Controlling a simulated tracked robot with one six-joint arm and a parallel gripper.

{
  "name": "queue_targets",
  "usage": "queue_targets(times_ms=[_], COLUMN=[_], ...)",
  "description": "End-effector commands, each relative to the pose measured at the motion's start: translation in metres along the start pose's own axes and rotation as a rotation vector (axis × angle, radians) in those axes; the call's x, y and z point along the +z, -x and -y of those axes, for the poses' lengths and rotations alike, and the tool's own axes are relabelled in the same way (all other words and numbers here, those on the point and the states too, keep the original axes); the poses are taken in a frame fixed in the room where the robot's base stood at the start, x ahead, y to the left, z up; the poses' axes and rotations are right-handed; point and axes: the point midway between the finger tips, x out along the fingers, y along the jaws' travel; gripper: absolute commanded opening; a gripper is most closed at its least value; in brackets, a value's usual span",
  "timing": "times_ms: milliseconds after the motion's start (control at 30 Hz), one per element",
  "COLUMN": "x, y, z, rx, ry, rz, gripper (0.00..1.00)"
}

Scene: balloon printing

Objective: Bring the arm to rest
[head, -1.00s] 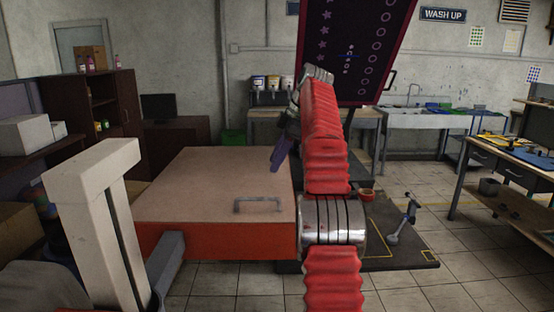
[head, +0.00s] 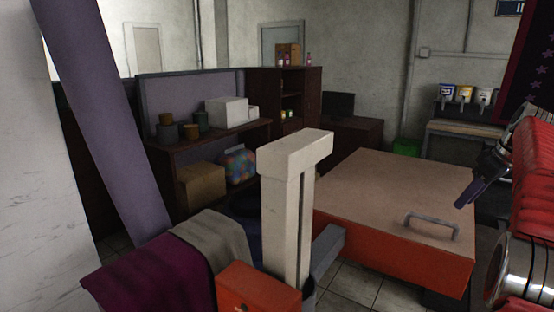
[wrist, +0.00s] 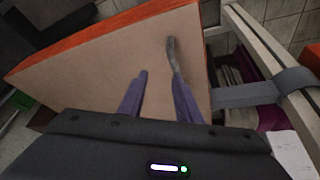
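My gripper (head: 470,188) is at the right side of the head view, at the end of my red-sleeved arm. It hangs in the air with its purple fingers pointing down and left. In the wrist view the two fingers (wrist: 158,98) are apart with nothing between them. Behind them shows the tan top of an orange box-shaped unit (wrist: 95,72). No contact between the fingers and that top is visible. Most of my arm is cut off by the head view's right edge.
The orange unit (head: 385,190) has a grey handle (head: 432,222) on top. A pale post (head: 298,200) stands left of it, near draped purple and grey cloths (head: 165,262). A shelf unit (head: 205,150) holds boxes and pots. A purple slanted beam (head: 105,120) is at left.

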Motion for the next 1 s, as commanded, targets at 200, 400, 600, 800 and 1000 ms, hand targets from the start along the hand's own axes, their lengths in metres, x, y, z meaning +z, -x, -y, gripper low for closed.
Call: queue_targets(times_ms=[200,400,600,800,1000], x=[0.012,0.015,0.016,0.019,0.026], y=[-0.022,-0.035,-0.042,-0.047,-0.05], z=[0.013,0.041,0.078,0.125,0.179], rx=[0.016,0.037,0.061,0.089,0.117], ry=[-0.217,-0.366,-0.475,-0.564,-0.628], rz=[0.041,0.071,0.093,0.109,0.119], gripper=[0.31,0.31,0.31,0.31,0.31])
